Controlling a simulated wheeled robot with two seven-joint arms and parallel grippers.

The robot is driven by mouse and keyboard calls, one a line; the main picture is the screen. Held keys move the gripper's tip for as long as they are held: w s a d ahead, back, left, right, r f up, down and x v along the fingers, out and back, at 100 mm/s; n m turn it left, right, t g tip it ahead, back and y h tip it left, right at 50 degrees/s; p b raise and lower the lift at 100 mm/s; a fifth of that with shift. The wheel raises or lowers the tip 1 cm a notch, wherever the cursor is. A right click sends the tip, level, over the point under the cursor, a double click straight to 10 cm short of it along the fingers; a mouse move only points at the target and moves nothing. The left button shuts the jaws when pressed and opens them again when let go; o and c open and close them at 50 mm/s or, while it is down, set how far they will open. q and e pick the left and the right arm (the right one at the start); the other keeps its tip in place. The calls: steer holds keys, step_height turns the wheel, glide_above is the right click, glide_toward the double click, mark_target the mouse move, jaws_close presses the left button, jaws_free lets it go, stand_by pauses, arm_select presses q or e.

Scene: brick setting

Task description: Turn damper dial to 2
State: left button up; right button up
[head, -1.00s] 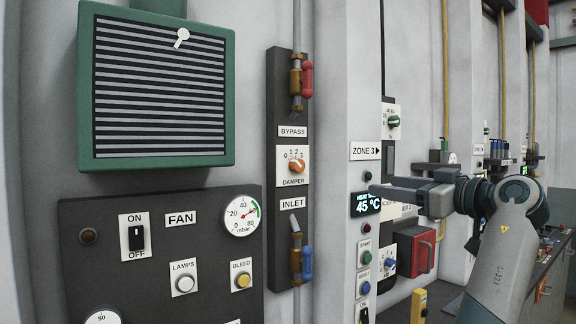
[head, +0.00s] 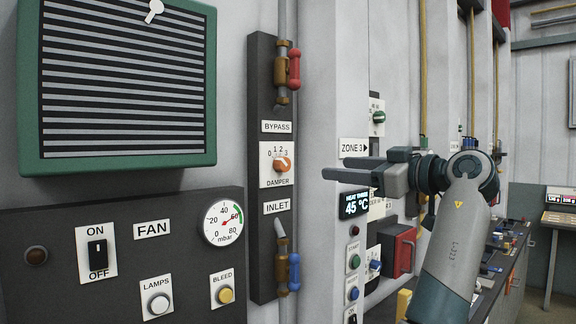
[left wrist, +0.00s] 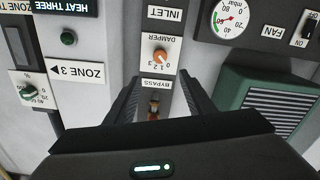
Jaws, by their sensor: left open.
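The damper dial (head: 282,164) is an orange knob on a white plate marked 0, 1, 2, 3, set on a dark vertical strip between the BYPASS and INLET labels. It also shows upside down in the left wrist view (left wrist: 160,55). I cannot read for certain which number its pointer is on. My left gripper (head: 334,167) is open and empty, in front of the wall to the right of the dial. In the left wrist view its two fingers (left wrist: 160,85) point toward the damper plate, with the dial ahead of the gap, apart from them. My right gripper is not in view.
A red-handled valve (head: 293,70) is above the dial and a blue-handled valve (head: 294,271) below it. A green-framed louvre (head: 210,90) juts out at upper left, above a FAN panel (head: 190,250). The ZONE 3 sign (head: 352,148) and a temperature display (head: 354,204) are near my gripper.

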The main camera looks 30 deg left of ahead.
mark_target(286, 164)
arm_select(q)
steer(key=p+x, duration=0.7)
steer(key=x, duration=0.9)
steer(key=shift+w+a+r, duration=0.1)
steer(key=shift+a, duration=0.15)
steer(key=shift+w+a, duration=0.2)
steer(key=shift+a, duration=0.3)
steer(key=shift+c, duration=0.3)
steer(key=c, duration=1)
